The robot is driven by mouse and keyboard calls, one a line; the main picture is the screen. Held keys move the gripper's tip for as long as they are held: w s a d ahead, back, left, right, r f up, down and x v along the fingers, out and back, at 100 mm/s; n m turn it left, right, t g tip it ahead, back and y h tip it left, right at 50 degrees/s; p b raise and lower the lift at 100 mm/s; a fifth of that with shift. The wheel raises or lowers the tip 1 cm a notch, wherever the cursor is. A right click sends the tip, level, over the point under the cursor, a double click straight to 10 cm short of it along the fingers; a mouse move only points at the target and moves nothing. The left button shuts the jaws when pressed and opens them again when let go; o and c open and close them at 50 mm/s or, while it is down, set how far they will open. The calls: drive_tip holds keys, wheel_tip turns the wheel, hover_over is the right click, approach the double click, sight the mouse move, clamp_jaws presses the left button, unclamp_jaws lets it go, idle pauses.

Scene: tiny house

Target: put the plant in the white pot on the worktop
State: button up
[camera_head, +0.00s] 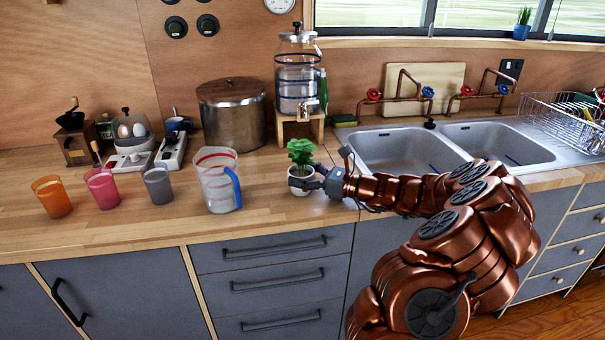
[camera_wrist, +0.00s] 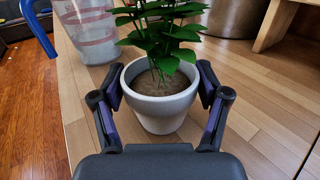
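The plant (camera_head: 301,151) has green leaves and grows from soil in a small white pot (camera_head: 301,185). The pot stands upright on the wooden worktop (camera_head: 262,212), in front of the water dispenser. My gripper (camera_head: 318,183) reaches in from the right, low at the pot. In the wrist view, the plant (camera_wrist: 163,35) is upper centre and the white pot (camera_wrist: 160,112) sits between my two spread fingers (camera_wrist: 160,85). One finger is on each side of the rim, very close to it. No clear squeeze shows, and contact is hard to tell.
A clear measuring jug (camera_head: 217,180) with a blue handle stands just left of the pot. A steel pot (camera_head: 232,115) and a water dispenser (camera_head: 298,75) are behind. The sink (camera_head: 402,150) is right. Several coloured cups, including an orange one (camera_head: 52,197), stand left.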

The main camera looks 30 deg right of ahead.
drive_tip(key=o, duration=0.3)
drive_tip(key=shift+o, duration=0.2)
